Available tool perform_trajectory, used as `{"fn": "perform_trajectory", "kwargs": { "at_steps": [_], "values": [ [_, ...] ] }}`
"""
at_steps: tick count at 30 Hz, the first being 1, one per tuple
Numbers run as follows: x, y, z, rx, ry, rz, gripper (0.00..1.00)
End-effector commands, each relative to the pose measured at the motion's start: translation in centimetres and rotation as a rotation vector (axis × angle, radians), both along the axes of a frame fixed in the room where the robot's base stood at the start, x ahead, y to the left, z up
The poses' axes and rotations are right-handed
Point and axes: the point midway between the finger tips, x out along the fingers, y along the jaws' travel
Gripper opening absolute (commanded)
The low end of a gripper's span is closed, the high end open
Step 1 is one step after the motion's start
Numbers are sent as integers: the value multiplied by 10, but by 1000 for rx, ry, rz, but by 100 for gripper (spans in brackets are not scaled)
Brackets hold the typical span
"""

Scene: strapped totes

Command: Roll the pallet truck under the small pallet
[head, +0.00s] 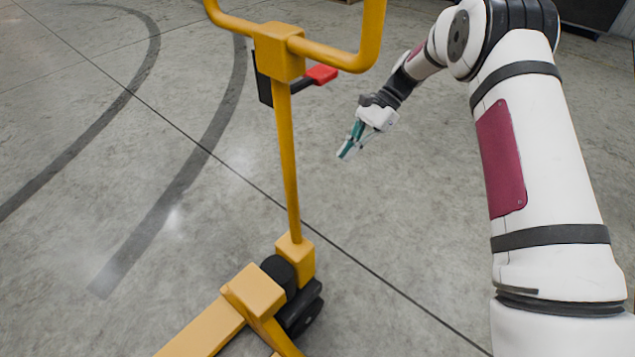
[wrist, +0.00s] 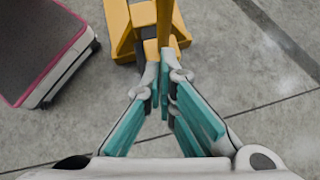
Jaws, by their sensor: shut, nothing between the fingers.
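A yellow pallet truck (head: 287,160) stands upright on the concrete floor in the head view, its loop handle at the top and a red lever (head: 321,74) below the loop. Its black wheels and the start of its forks show at the bottom. My gripper (head: 345,154) is shut and empty, in the air to the right of the truck's handle post and apart from it. In the wrist view the teal-padded fingers (wrist: 160,85) are together, with the truck's yellow base (wrist: 125,30) beyond them. The small pallet is not in view.
The floor is open, with dark curved tyre marks (head: 215,125) on the left. In the wrist view a grey-topped, pink-edged body (wrist: 40,45), likely my own base, is at upper left. A dark object (head: 592,12) stands at the far top right.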

Motion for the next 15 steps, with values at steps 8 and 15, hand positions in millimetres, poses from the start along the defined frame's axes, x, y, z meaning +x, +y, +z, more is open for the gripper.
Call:
{"fn": "perform_trajectory", "kwargs": {
  "at_steps": [8, 15],
  "values": [
    [-14, 20, -26, 2, 6, -1, 0],
    [-35, 47, -60, 1, 5, 1, 0]
  ]
}}
